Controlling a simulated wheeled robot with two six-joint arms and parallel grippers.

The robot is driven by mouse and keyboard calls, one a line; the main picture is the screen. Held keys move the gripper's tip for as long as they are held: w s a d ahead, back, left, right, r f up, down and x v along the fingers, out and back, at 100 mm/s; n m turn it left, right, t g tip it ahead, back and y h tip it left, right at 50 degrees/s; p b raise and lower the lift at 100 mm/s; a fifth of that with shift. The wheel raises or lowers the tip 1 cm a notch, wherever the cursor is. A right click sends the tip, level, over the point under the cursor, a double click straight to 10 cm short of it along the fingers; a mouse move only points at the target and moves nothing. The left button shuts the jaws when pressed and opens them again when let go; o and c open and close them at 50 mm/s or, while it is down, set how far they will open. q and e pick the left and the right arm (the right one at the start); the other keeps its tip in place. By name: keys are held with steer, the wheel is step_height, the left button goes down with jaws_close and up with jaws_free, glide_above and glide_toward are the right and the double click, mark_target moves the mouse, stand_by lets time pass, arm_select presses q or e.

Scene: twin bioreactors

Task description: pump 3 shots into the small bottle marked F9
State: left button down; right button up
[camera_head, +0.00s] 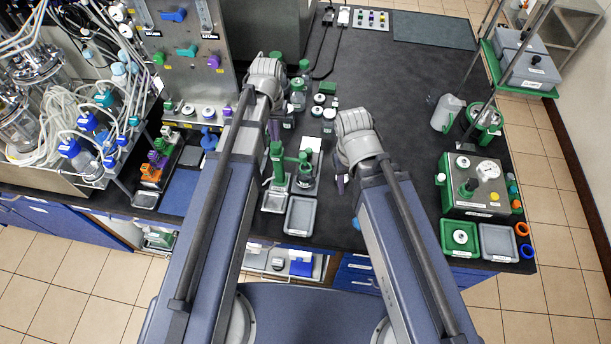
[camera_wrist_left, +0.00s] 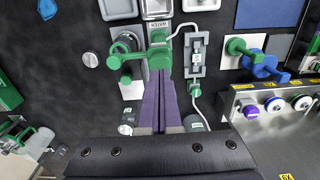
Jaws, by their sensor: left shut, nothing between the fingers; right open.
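A green pump dispenser (camera_head: 277,158) stands on the black bench, and its green arm reaches right toward a small green-topped item (camera_head: 304,170) on a grey base. In the left wrist view the green pump head (camera_wrist_left: 160,55) lies just beyond my fingertips; whether they touch it I cannot tell. My left gripper (camera_head: 274,131) is shut and empty, with its purple fingers (camera_wrist_left: 161,92) together. My right gripper (camera_head: 343,182) is open and empty, to the right of the pump. Several small bottles (camera_head: 298,97) stand behind; the mark F9 cannot be read on any item.
A grey tray (camera_head: 300,216) lies in front of the pump. A rack with clips (camera_head: 155,170) and a steel panel (camera_head: 185,75) stand left. A green-and-steel device (camera_head: 474,184) and a white wash bottle (camera_head: 446,113) are at the right. The bench middle right is clear.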

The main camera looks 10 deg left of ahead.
arm_select(q)
steer(key=shift+f, duration=0.1)
stand_by(0.6)
steer(key=shift+f+b, duration=1.75)
steer(key=shift+b, duration=0.1)
steer(key=shift+r, duration=0.1)
steer(key=shift+r+p, duration=1.8)
steer(key=shift+p, duration=0.1)
steer(key=shift+f, duration=0.15)
steer(key=shift+f+b, duration=1.65)
steer(key=shift+b, duration=0.15)
steer(key=shift+r+p, duration=1.8)
